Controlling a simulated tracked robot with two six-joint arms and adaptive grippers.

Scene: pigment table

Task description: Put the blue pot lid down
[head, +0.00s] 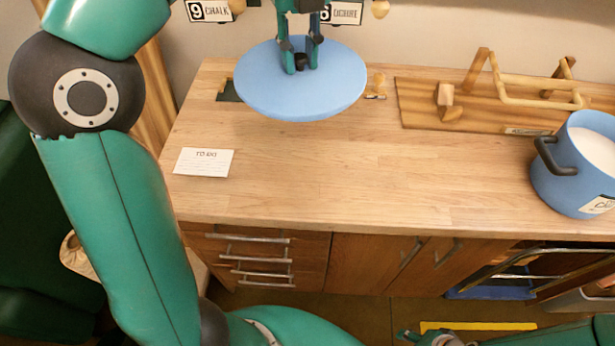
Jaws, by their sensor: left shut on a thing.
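The blue pot lid (265,90) is a wide round disc, roughly level, over the back left part of the wooden table (330,185). My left gripper (302,63) comes down from above and is shut on the dark knob at the lid's middle. I cannot tell whether the lid touches the tabletop or hangs just over it. The blue pot (565,185) stands at the table's right end, uncovered, with white contents and a dark handle. Part of my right gripper (412,336) shows at the bottom edge, low in front of the table; its jaws are unclear.
A wooden rack (420,105) on a board stands at the back right. A "to do" card (204,162) lies at the left. A dark flat thing (228,93) is partly hidden by the lid. Labels hang on the back wall. The table's middle is clear.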

